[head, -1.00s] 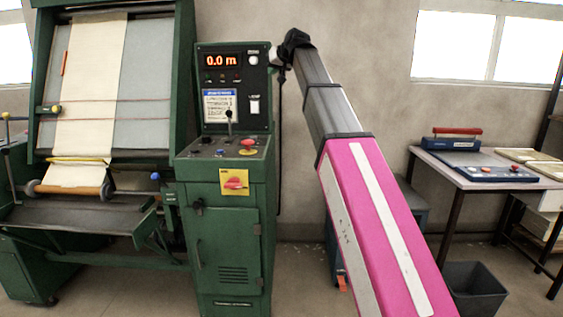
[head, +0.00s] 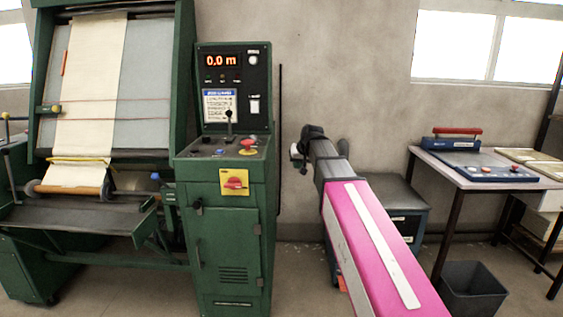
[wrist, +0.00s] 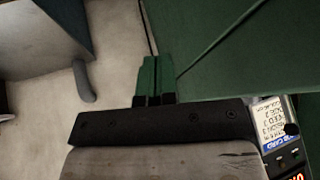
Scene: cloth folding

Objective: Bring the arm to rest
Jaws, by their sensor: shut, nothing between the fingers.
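My arm, with its pink and grey links, reaches up and away in the head view. My gripper (head: 297,160) is at its far end, small and dark, in front of the wall right of the green machine (head: 235,250). In the wrist view my gripper (wrist: 154,65) shows two fingers close together, shut with nothing between them. The green machine (wrist: 245,60) fills the right of the wrist view, with its label card and part of the display at lower right. I see no contact between the gripper and the machine.
A dark grey cabinet (head: 400,195) stands behind my arm by the wall. A table (head: 470,175) with a blue device (head: 465,165) is at right, a dark bin (head: 473,285) below it. The wall above my arm is clear.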

